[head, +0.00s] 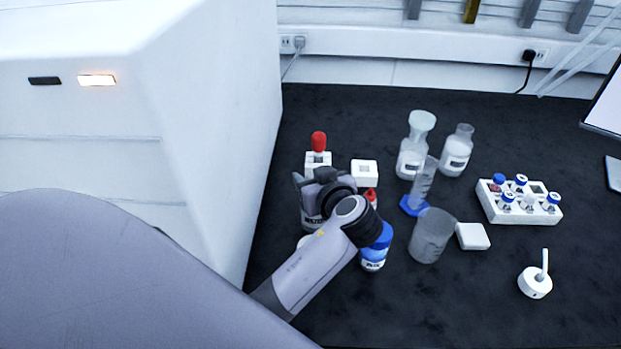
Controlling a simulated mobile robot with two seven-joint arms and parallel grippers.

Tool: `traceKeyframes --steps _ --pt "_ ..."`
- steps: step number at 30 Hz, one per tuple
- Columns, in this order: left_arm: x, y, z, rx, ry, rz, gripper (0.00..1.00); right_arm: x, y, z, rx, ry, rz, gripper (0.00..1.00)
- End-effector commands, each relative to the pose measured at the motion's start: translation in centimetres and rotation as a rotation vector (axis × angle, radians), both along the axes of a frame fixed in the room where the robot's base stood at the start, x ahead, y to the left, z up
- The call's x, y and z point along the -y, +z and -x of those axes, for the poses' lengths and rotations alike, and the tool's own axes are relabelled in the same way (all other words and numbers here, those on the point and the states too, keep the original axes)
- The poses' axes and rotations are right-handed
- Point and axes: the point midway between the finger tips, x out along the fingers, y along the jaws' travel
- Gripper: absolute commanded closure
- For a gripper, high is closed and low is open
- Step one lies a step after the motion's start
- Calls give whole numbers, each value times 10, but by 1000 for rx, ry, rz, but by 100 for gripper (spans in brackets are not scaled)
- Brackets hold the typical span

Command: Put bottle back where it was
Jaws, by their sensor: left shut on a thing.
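My left gripper (312,180) comes in from the lower left over the bench and is shut on a bottle (312,220). Only the lower side of this bottle, with a pale label, shows below the jaws; its top is hidden by the gripper. I cannot tell whether its base touches the bench. A blue-capped bottle (374,258) stands just right of my wrist, partly covered by it. A red cap (370,196) shows behind my wrist. My right gripper is not in view.
A red-topped item (318,143) and a small white block (364,172) are behind the gripper. Glassware, including a beaker (432,238) and a cylinder (422,184), stands to the right. A white vial rack (490,208) is farther right. A large white instrument (200,120) bounds the left.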

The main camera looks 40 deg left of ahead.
Motion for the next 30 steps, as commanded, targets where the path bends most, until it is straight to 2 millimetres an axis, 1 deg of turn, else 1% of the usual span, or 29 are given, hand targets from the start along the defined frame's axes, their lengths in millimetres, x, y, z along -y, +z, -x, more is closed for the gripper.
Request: traceKeyframes --steps 7,11,12,14,22,26,30 --pt "0 1 0 3 1 -1 100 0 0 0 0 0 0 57" --pt "0 -3 0 3 1 -1 100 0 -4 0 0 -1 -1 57" --pt "0 -3 0 0 1 0 45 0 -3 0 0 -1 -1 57" --pt "0 -3 0 0 1 0 26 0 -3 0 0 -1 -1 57" --pt "0 -3 0 0 1 0 26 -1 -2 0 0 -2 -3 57" --pt "0 3 0 0 1 -1 26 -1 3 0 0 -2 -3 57" --pt "-2 2 -1 0 0 0 26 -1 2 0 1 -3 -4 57"
